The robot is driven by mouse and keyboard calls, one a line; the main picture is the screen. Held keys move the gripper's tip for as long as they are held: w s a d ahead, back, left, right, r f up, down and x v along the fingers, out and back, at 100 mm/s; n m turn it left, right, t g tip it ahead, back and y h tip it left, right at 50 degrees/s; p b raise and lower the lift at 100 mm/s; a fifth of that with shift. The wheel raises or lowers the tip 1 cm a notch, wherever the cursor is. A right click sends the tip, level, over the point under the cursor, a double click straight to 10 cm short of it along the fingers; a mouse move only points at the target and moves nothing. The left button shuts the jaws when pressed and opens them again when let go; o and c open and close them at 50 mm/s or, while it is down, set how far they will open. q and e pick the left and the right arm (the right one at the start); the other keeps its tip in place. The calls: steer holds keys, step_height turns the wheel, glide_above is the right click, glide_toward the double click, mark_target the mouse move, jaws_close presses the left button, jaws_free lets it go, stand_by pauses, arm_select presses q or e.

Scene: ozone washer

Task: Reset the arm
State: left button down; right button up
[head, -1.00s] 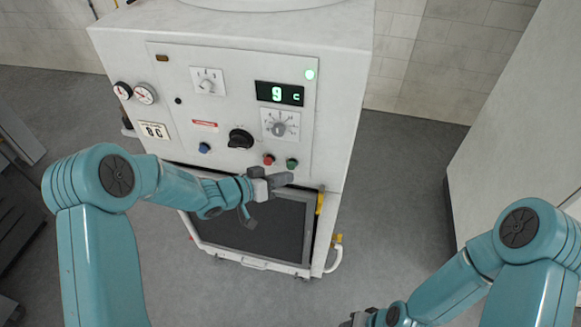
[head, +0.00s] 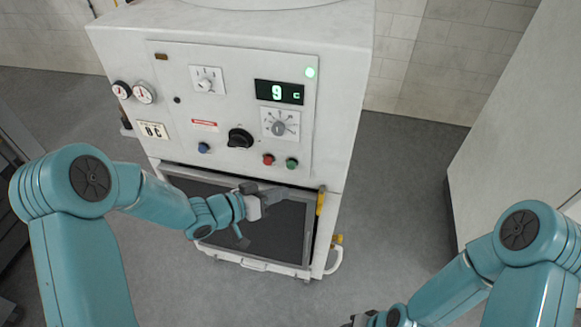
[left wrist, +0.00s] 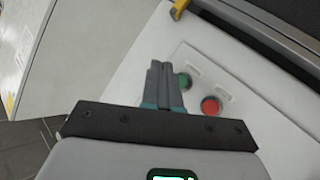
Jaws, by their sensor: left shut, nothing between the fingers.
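My left arm (head: 165,204) reaches in from the left in the head view. Its gripper (head: 280,190) is in front of the washer's lower panel, below the red and green buttons, apart from them. In the left wrist view the two fingers (left wrist: 163,82) are together, shut and empty. The green button (left wrist: 185,81) and red button (left wrist: 211,105) show beyond the fingers there. My right arm (head: 455,285) is at the lower right; its gripper (head: 358,320) is cut off by the bottom edge, so its jaws are hard to make out.
The white ozone washer (head: 225,50) has a lit display (head: 279,92) reading 9, a black knob (head: 240,138), a blue button (head: 203,148) and two gauges (head: 133,92). A yellow handle (head: 321,202) is beside the dark lower panel (head: 205,186). Free floor (head: 400,200) lies to the right.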

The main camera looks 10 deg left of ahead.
stand_by(0.7)
arm_select(q)
steer(key=s+d+f+n+g+y, duration=0.2)
steer(key=s+f+n+g+y, duration=0.15)
steer(key=s+f, duration=0.65)
steer(key=s+a+f+n+g+y, duration=0.1)
steer(key=s+f+g, duration=0.2)
steer(key=s+f, duration=0.2)
steer(key=s+a+f+n+g+y, duration=0.1)
steer(key=s+f, duration=0.4)
steer(key=s, duration=0.5)
steer(key=shift+a+f+g+y, duration=0.25)
steer(key=shift+a+g+y, duration=0.35)
steer(key=shift+g, duration=0.35)
steer(key=shift+n, duration=0.25)
